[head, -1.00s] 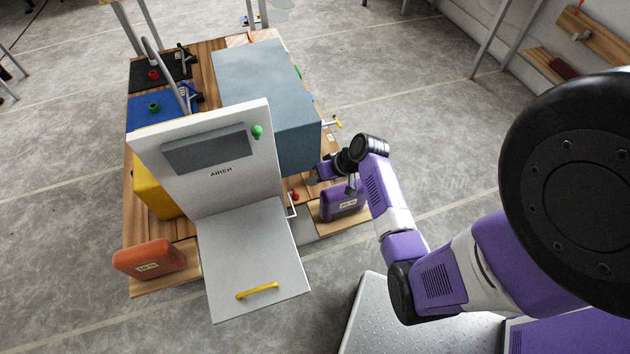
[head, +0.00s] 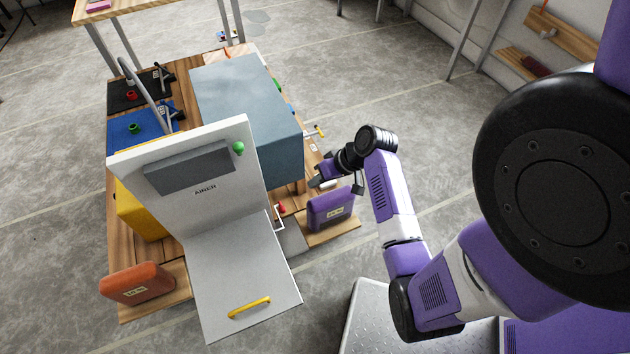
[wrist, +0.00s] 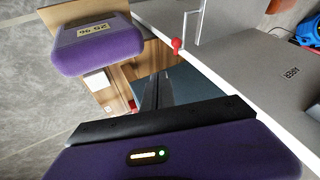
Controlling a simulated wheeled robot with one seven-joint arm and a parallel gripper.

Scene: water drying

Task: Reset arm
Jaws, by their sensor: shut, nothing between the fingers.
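My gripper (head: 320,180) is at the end of my purple and white arm, beside the work table on its right side. In the head view it is just above and behind the purple box (head: 330,208). In the wrist view the dark fingers of my gripper (wrist: 157,82) are together with nothing between them. The purple box also shows in the wrist view (wrist: 97,45), upper left, apart from the fingers, with a printed label. The grey AIRER machine (head: 215,210) stands left of my gripper, its front panel folded down with a yellow handle (head: 249,308).
A blue-grey block (head: 240,90) stands on the table behind the machine. An orange box (head: 137,284) sits at the front left. A red knob (wrist: 176,43) and metal bracket are close to my gripper. Open floor (head: 430,150) lies right of the table.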

